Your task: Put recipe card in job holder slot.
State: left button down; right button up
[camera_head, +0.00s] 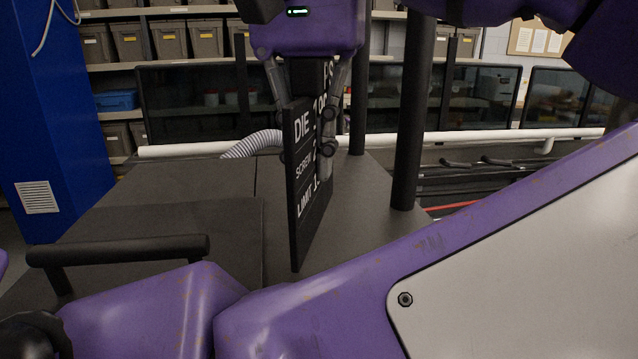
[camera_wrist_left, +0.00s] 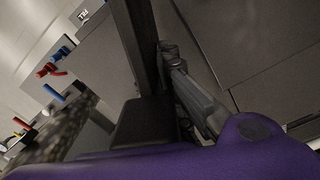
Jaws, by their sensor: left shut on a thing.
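The recipe card is a dark upright board (camera_head: 300,190) with white lettering, including "DIE", "SCREW" and "LIMIT". My left gripper (camera_head: 322,140) is shut on it from above, and the card hangs above the dark deck. In the left wrist view the card is a dark edge-on panel (camera_wrist_left: 138,45) beside the gripper fingers (camera_wrist_left: 185,75). The job holder slot cannot be made out in either view. My right gripper cannot be made out.
A dark flat deck (camera_head: 190,220) lies below, with a black bar handle (camera_head: 120,250) at left. Black posts (camera_head: 413,110) stand right of the card. A ribbed hose (camera_head: 250,145) and a white pipe (camera_head: 190,150) run behind. A blue cabinet (camera_head: 50,130) stands left.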

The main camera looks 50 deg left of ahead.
aim_at(318, 223)
pick_arm(q)
jog(key=f, duration=0.3)
jog(key=shift+w+f, duration=0.25)
jog(key=shift+f, duration=0.1)
jog(key=shift+s+d, duration=0.1)
jog(key=shift+f+b, duration=0.2)
jog(key=shift+b, duration=0.1)
jog(key=c, duration=1.9)
grip_release()
